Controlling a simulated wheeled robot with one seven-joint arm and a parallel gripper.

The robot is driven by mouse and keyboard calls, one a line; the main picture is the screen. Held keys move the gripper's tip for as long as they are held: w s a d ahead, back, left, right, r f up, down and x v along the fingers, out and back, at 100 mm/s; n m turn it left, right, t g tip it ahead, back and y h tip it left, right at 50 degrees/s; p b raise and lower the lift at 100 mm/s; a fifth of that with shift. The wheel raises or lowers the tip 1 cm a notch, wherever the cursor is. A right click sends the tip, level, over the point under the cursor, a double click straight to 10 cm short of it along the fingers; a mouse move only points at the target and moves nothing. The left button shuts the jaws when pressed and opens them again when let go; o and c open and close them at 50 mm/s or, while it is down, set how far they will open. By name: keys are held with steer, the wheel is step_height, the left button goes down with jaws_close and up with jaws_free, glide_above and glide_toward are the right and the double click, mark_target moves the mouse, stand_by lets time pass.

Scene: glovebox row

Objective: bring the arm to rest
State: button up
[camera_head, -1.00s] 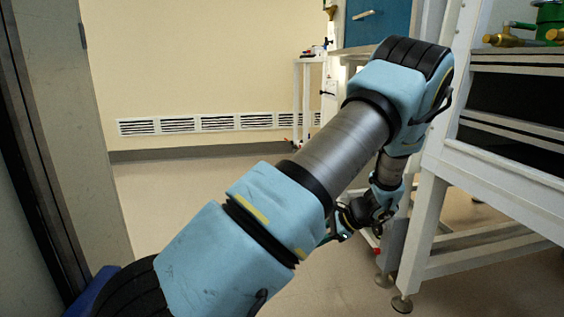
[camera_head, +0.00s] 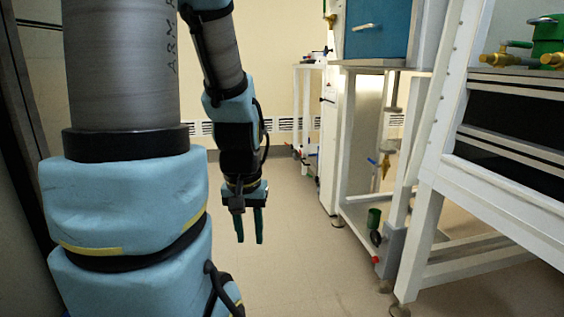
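My arm, light blue and grey, stands upright along the left of the head view. Its forearm bends over at the top and hangs down to my gripper (camera_head: 249,226). My gripper points down over the open floor, with two dark green fingers. A narrow gap shows between the fingers and nothing is held between them. It touches nothing that I can see. The top of the arm's bend is cut off by the upper picture edge.
A white-framed bench (camera_head: 430,205) with green and brass fittings (camera_head: 547,52) stands at the right. The floor (camera_head: 300,270) in the middle is clear.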

step_height(320, 180, up, 37)
steer(key=p, duration=3.5)
steer(key=shift+p, duration=0.35)
steer(key=shift+o, duration=0.2)
steer(key=shift+w, duration=0.1)
